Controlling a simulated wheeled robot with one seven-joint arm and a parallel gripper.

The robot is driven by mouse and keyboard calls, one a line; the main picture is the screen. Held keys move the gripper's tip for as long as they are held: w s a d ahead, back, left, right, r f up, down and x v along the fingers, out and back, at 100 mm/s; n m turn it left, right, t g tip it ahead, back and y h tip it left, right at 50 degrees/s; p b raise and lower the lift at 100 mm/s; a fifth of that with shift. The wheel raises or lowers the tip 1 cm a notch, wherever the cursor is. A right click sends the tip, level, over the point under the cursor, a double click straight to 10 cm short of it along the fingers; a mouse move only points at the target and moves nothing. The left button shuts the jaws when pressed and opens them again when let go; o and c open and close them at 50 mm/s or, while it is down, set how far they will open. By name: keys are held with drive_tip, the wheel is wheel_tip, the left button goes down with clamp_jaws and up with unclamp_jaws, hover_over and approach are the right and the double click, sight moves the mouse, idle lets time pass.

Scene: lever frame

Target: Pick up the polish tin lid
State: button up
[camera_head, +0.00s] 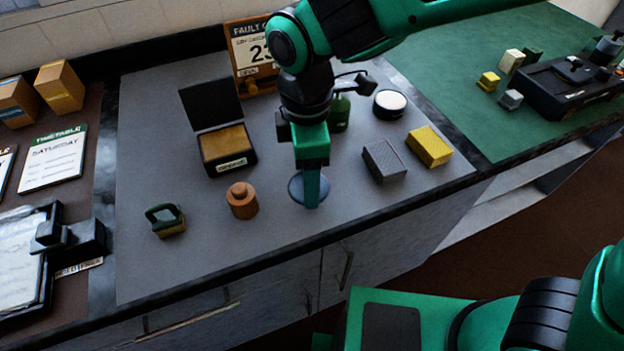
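A flat, round, dark blue-grey disc (297,192), which looks like the polish tin lid, lies on the grey worktop mat near its front edge. My gripper (311,190) points down right at it, and its green finger covers the disc's right part. I see the fingers from the side, one behind the other, so their gap is hidden. I cannot tell whether they touch the disc. A round black tin (390,103) with a pale top stands at the back right, apart from the disc.
A brown knobbed jar (242,200) and a green-handled brush (166,219) stand left. An open black box (226,150) is behind them. A grey block (384,160), yellow block (429,147) and green bottle (339,112) are right.

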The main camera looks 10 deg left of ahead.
drive_tip(key=c, duration=1.2)
